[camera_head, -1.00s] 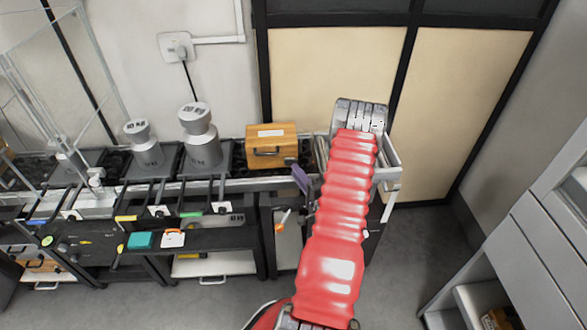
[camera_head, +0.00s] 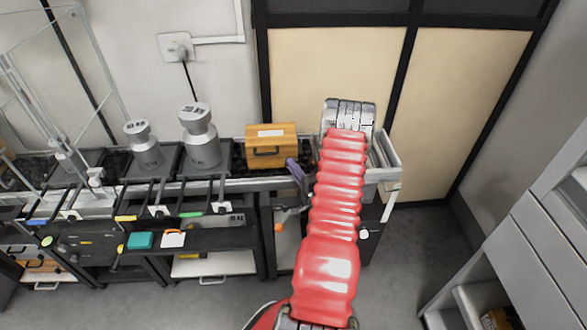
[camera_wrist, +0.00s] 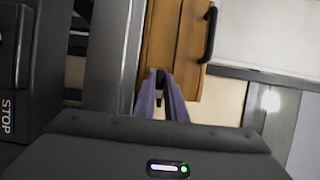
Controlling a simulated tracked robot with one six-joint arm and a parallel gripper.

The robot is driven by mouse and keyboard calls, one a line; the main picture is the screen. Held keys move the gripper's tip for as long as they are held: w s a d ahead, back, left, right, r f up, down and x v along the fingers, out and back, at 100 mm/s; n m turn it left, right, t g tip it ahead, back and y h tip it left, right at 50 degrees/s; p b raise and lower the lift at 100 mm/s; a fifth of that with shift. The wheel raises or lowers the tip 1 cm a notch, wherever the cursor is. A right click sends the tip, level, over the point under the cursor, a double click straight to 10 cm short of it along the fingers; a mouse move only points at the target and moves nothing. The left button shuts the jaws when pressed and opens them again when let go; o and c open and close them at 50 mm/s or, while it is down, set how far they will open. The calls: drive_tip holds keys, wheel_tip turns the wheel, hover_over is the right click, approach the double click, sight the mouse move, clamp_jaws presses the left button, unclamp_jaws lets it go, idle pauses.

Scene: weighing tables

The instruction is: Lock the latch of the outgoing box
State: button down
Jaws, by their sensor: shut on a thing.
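The outgoing box (camera_head: 283,131) is a wooden box with a white label on top and a black handle on its front. It stands at the right end of the bench in the head view. In the wrist view the box (camera_wrist: 184,50) fills the upper middle, with its handle at the upper right. My gripper (camera_head: 292,163) is at the box's right front corner. In the wrist view my gripper's purple fingers (camera_wrist: 165,90) are shut on the small black latch (camera_wrist: 154,77) at the box's edge. The fingers hide part of the latch, so I cannot read its position.
Two grey weights, a larger one (camera_head: 201,145) and a smaller one (camera_head: 143,147), stand left of the box. A lower shelf (camera_head: 200,240) holds a teal block (camera_head: 140,240). A white cabinet (camera_head: 540,235) stands at the right, with open floor before it.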

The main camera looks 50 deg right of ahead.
drive_tip(key=shift+f+n, duration=0.1)
drive_tip(key=shift+n, duration=0.3)
drive_tip(key=n+g, duration=0.1)
drive_tip(key=n, duration=0.1)
drive_tip(key=shift+a+r+n+g, duration=0.1)
drive_tip(key=shift+r+n+g, duration=0.1)
drive_tip(key=shift+n+g, duration=0.2)
drive_tip(key=n+g, duration=0.1)
drive_tip(key=n, duration=0.1)
drive_tip(key=n+g, duration=0.1)
drive_tip(key=n, duration=0.1)
drive_tip(key=shift+w+a+r, duration=0.1)
drive_tip(key=shift+a+r, duration=0.05)
drive_tip(key=n+g+h, duration=0.1)
drive_tip(key=n+g, duration=0.1)
drive_tip(key=n, duration=0.1)
drive_tip(key=shift+w+a, duration=0.15)
drive_tip(key=shift+a+r+n+g+h, duration=0.1)
drive_tip(key=shift+n+g+h, duration=0.65)
drive_tip(key=shift+n, duration=0.65)
drive_tip(key=c, duration=2.1)
unclamp_jaws()
drive_tip(key=shift+w, duration=0.1)
drive_tip(key=shift+r, duration=0.1)
